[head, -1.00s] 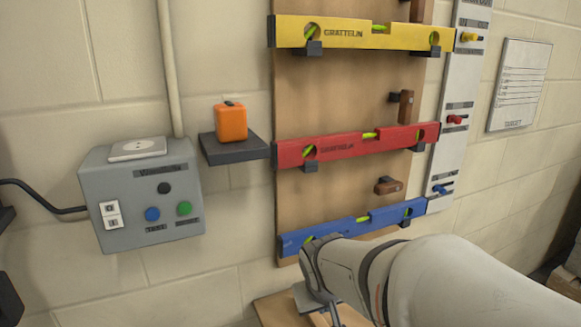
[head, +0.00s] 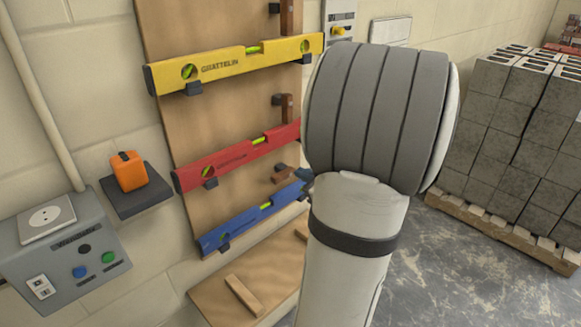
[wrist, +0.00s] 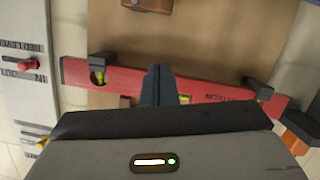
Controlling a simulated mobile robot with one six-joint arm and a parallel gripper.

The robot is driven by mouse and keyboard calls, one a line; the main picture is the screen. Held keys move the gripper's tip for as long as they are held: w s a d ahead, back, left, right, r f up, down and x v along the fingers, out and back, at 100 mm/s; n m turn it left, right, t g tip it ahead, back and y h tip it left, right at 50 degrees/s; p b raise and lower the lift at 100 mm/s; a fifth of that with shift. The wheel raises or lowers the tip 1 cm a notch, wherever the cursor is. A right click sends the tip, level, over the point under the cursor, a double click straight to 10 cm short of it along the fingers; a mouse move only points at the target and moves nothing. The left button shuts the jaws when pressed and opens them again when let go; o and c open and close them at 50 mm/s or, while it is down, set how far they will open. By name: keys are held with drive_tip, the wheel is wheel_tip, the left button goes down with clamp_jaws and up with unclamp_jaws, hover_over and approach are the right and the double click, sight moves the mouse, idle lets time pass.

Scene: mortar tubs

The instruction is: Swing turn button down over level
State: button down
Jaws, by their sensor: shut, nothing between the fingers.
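Three levels hang on the wooden board: a yellow level (head: 235,65), a red level (head: 238,160) and a blue level (head: 250,217). Brown wooden turn buttons sit by them: one at the yellow level (head: 287,18), an upright one above the red level (head: 284,108), and one lying sideways above the blue level (head: 284,173). The wrist view looks upside down. There my gripper (wrist: 160,73) is shut and empty in front of the red level (wrist: 215,91); contact cannot be told. A turn button (wrist: 147,5) shows at the top edge. My arm hides the gripper in the head view.
A grey control box (head: 66,250) and a small shelf (head: 137,192) with an orange object (head: 128,171) are at the left. A wooden ledge (head: 210,300) lies below the board. Stacked grey blocks (head: 510,150) stand on a pallet at the right. Floor between is clear.

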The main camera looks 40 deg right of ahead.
sight(277, 173)
drive_tip(key=w+f, duration=0.6)
drive_tip(key=w, duration=0.3)
drive_tip(key=shift+w+d, duration=0.2)
drive_tip(key=shift+d, duration=0.25)
drive_tip(key=shift+f, duration=0.1)
drive_tip(key=shift+s+d+f+b, duration=0.1)
drive_tip(key=shift+b, duration=0.25)
